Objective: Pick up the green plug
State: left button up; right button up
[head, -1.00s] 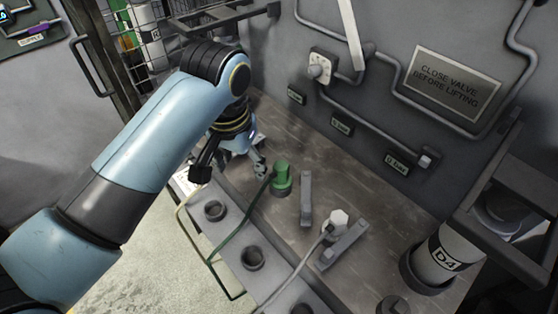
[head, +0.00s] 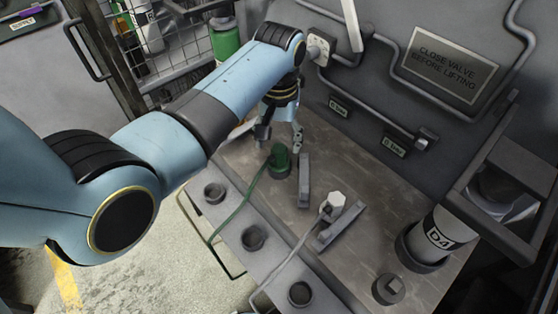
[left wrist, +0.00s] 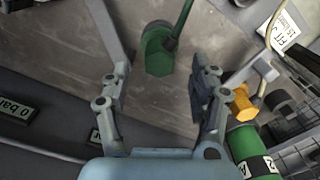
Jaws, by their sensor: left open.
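The green plug (head: 279,160) stands on the worn grey-brown bench top (head: 375,205), with its green cable running down toward the front of the bench. In the left wrist view the plug (left wrist: 157,52) shows just beyond the fingertips, lined up with the gap between them. I see no clear contact between fingers and plug. My right gripper is not in view.
A grey bracket (head: 304,180) stands close right of the plug. A white plug (head: 335,203) with a pale cable sits by another bracket (head: 341,228). The D4 cylinder (head: 440,240) stands at right. Round sockets (head: 253,237) line the front ledge. Pipes run along the wall.

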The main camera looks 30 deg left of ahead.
aim_at(279, 148)
pick_arm(q)
notch_tip(279, 148, down, 3)
jog(key=shift+f, duration=0.15)
grip_shut()
dwell(0.4)
